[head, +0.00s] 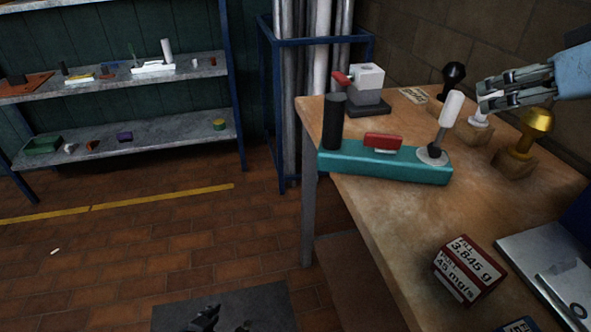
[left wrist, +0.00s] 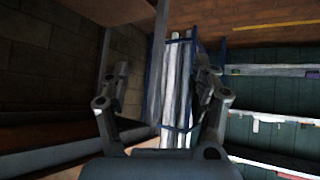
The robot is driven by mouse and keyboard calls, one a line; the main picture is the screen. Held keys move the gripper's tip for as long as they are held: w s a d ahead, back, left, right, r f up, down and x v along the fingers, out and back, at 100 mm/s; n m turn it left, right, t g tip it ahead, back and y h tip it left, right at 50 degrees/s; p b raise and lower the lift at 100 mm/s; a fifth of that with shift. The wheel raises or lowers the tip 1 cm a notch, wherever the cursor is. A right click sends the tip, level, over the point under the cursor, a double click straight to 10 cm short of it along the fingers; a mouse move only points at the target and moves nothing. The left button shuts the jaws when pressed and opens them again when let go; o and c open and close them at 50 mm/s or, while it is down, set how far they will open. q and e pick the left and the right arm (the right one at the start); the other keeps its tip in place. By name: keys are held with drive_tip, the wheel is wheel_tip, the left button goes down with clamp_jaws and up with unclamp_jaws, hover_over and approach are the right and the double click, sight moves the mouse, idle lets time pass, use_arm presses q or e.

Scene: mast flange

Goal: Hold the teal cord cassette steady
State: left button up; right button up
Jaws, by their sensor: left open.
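The teal cord cassette (head: 370,163) lies flat on the left part of the wooden workbench. It bears a black upright cylinder (head: 333,121), a red block (head: 383,141) and a white-handled lever (head: 450,112) on a round grey base. My left gripper (head: 226,321) shows only in part at the bottom edge of the head view, low and away from the cassette. In the left wrist view it is open (left wrist: 165,84), with nothing between its fingers. My right gripper (head: 488,96) is above the bench to the right of the cassette, apart from it; its opening is unclear.
Stamps with black (head: 454,74), white and gold (head: 537,121) handles stand by my right gripper. A grey device (head: 367,81) stands behind the cassette. A labelled box (head: 467,271) is nearer. Shelves (head: 150,141) and a blue pipe rack (head: 264,80) stand left; brick floor between is open.

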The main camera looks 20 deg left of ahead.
use_arm(q)
drive_tip(key=w+d+r+m+t+h, duration=0.15)
drive_tip(key=w+d+r+t, duration=0.3)
drive_tip(key=w+r, duration=0.75)
drive_tip(key=m+t+h, duration=0.2)
drive_tip(key=t, duration=0.2)
approach(328, 134)
drive_tip(key=x, duration=1.2)
drive_tip(key=shift+w, duration=0.1)
